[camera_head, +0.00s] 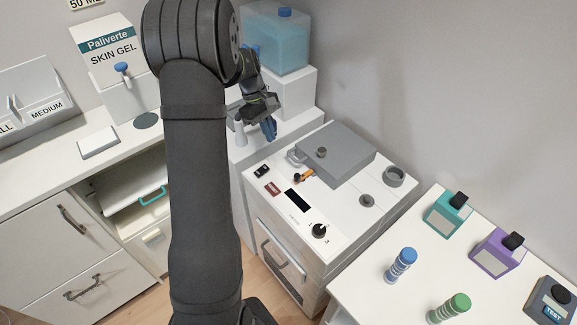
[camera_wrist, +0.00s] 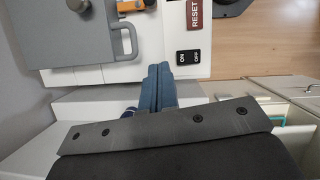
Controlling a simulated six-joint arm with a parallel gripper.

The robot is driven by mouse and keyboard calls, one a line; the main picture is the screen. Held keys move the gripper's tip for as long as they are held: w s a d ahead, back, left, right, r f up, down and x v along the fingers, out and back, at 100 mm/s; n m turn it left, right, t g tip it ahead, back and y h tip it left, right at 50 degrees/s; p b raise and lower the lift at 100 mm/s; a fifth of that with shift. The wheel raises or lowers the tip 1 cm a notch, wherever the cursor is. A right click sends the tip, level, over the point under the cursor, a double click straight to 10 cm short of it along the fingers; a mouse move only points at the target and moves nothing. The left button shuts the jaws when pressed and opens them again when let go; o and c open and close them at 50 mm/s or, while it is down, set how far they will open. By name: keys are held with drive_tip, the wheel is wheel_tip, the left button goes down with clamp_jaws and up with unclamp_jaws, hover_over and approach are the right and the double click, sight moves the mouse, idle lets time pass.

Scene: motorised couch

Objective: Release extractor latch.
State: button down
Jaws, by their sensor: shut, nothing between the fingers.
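The white machine (camera_head: 262,200) stands at the middle with a grey lid (camera_head: 340,150) on its top; the lid also shows in the wrist view (camera_wrist: 62,40). A small orange latch (camera_head: 306,174) lies at the lid's front edge; it also shows at the top of the wrist view (camera_wrist: 131,6). My gripper (camera_head: 270,129) is shut and empty, with blue fingers pointing down, beyond the left edge of the machine's top. In the wrist view the shut fingers (camera_wrist: 160,70) are beside the ON/OFF switch (camera_wrist: 188,57), apart from the latch.
A grey lid handle (camera_head: 295,157) stands near the latch. The panel has a red RESET label (camera_head: 272,188), a dark display (camera_head: 298,200) and a black knob (camera_head: 320,230). A blue-liquid tank (camera_head: 275,45) stands behind.

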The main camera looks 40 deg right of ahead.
sight(304, 174)
drive_tip(key=x, duration=0.9)
drive_tip(key=shift+s+f, duration=0.15)
drive_tip(key=shift+f, duration=0.1)
drive_tip(key=shift+s+d+f, duration=0.1)
drive_tip(key=shift+s+f, duration=0.05)
drive_tip(key=shift+s, duration=0.45)
drive_tip(key=shift+s+d+f, duration=0.1)
drive_tip(key=shift+s, duration=0.5)
drive_tip(key=shift+s+d, duration=0.15)
drive_tip(key=shift+s, duration=0.7)
